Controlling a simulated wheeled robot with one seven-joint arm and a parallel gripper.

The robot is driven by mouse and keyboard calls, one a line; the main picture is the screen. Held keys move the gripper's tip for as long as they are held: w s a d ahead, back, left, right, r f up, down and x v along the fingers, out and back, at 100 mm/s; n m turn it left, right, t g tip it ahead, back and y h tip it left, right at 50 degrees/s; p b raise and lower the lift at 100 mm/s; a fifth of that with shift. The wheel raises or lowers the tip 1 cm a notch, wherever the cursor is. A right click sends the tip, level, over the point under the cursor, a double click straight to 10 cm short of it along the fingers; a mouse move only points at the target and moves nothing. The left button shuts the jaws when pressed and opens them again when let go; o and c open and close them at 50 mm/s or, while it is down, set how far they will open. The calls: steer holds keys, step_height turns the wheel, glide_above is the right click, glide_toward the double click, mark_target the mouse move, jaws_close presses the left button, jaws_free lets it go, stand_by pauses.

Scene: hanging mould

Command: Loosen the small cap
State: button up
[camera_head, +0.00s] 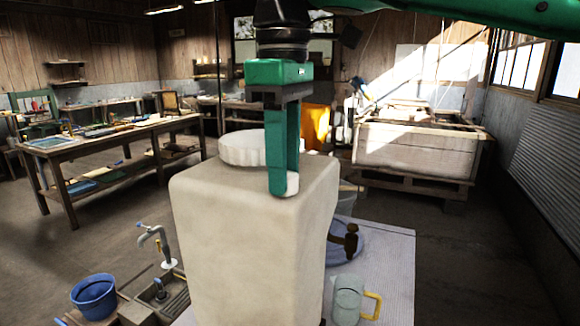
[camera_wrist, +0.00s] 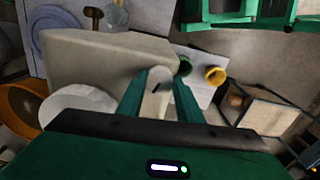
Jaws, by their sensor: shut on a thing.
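A large beige jerrycan (camera_head: 250,235) stands upright in front of me and fills the middle of the head view. A wide white ribbed cap (camera_head: 248,148) sits on its top at the left. The small white cap (camera_head: 292,184) is at the near right of the top. My green gripper (camera_head: 283,185) points straight down and is shut on the small cap. In the wrist view the small cap (camera_wrist: 158,80) shows between the two fingertips, and the wide cap (camera_wrist: 85,108) lies to the left. The far finger is partly hidden in the head view.
A clear jug (camera_head: 347,297) with a yellow handle stands right of the jerrycan on a pale ribbed surface (camera_head: 395,250). A blue plate with a brown hammer-like tool (camera_head: 350,241) lies behind it. A tap (camera_head: 158,240) and blue bucket (camera_head: 94,296) are at left.

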steer(key=shift+a+n, duration=0.1)
steer(key=shift+n, duration=0.6)
steer(key=o, duration=1)
steer(key=shift+o, duration=0.2)
steer(key=shift+r, duration=3.75)
